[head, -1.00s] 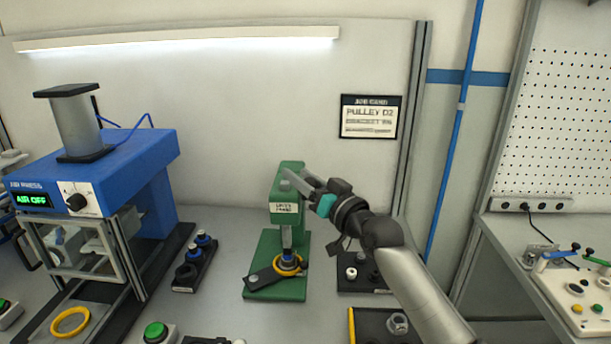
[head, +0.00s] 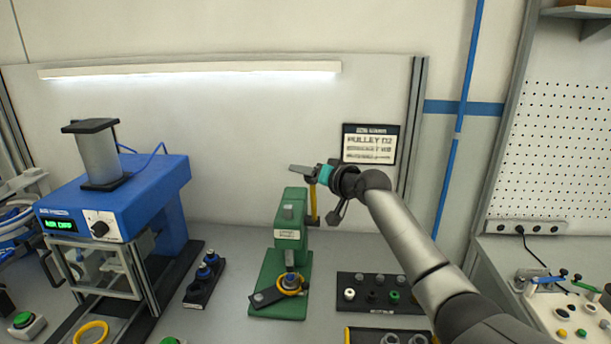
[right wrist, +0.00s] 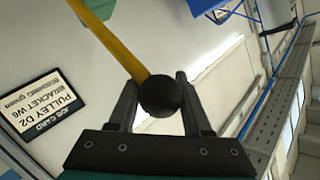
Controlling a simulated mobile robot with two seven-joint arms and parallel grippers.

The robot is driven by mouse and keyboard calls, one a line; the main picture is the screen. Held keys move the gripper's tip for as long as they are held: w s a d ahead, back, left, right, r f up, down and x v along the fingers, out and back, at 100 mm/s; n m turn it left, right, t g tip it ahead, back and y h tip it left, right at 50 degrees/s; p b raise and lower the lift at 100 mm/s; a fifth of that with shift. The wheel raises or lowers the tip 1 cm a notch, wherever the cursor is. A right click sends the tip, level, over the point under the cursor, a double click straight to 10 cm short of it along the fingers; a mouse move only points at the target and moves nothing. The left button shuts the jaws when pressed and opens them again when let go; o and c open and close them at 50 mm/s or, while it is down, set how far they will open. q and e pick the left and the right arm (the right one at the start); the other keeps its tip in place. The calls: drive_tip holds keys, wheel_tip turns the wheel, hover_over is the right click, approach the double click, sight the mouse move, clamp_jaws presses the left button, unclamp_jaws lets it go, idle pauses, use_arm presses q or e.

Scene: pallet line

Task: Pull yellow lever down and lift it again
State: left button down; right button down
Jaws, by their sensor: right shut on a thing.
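The yellow lever (head: 314,205) stands nearly upright on the right side of the green press (head: 289,222). In the right wrist view, the yellow lever (right wrist: 118,45) ends in a round black knob (right wrist: 160,95). My right gripper (head: 303,170) is at the top of the lever, above the press head. In the right wrist view, my right gripper (right wrist: 158,92) has its two fingers on either side of the knob and is shut on it. A yellow ring (head: 291,283) lies around the part under the press ram. My left gripper is not in view.
A blue air press (head: 120,200) stands at left, with a black rack (head: 204,280) beside it. A black tray of small parts (head: 380,294) lies right of the green press. A job card (head: 369,144) hangs on the wall behind.

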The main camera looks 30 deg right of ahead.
drive_tip(key=shift+w, duration=0.2)
idle(0.4)
drive_tip(key=shift+c, duration=1.8)
unclamp_jaws()
drive_tip(key=shift+w, duration=0.1)
drive_tip(key=shift+d, duration=0.1)
drive_tip(key=b+v, duration=0.1)
drive_tip(key=v, duration=1.4)
drive_tip(key=shift+r+b, duration=0.3)
drive_tip(key=shift+b, duration=0.1)
